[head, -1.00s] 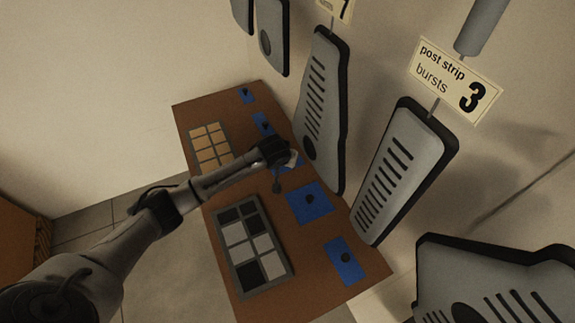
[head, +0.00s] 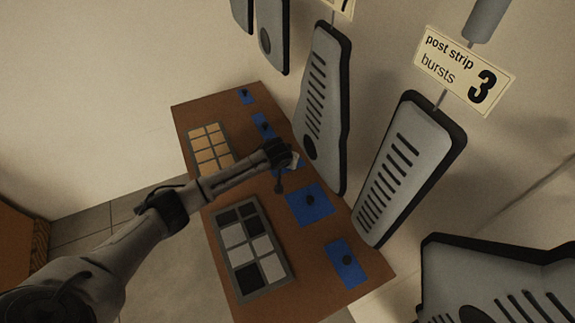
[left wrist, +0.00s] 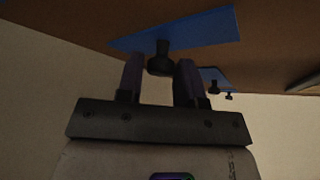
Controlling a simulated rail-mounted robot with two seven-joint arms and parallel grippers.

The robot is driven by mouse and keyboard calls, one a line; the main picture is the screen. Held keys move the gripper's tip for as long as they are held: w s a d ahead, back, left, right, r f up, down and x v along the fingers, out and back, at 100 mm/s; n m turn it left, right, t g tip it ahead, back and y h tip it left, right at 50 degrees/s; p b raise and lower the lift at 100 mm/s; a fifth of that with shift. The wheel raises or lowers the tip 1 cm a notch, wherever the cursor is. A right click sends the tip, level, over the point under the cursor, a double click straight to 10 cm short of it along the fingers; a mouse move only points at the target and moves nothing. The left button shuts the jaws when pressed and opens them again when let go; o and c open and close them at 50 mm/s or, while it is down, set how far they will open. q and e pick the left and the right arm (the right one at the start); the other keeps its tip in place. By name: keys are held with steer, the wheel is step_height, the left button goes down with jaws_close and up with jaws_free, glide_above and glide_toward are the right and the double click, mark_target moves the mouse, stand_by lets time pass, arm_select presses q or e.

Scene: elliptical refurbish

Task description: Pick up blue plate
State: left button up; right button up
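Several blue plates, each with a dark knob, lie in a row along the wall side of the brown table. My left gripper (head: 291,160) is over the middle blue plate (head: 300,166) and hides most of it. The knob lines up with the gap between the two fingers, with space on both sides. Nearer blue plates (head: 322,211) (head: 337,252) and farther ones (head: 258,117) (head: 242,92) lie free. My right gripper is not in view.
The brown table (head: 310,270) carries a grey tray with black and white squares (head: 285,287) and an orange-squared panel (head: 229,150). Tall grey slatted panels (head: 410,165) stand close to the table's right edge. A sign (head: 464,70) hangs above them.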

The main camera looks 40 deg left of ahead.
arm_select(q)
steer(key=c, duration=0.4)
steer(key=shift+o, duration=0.2)
steer(key=shift+r, duration=0.15)
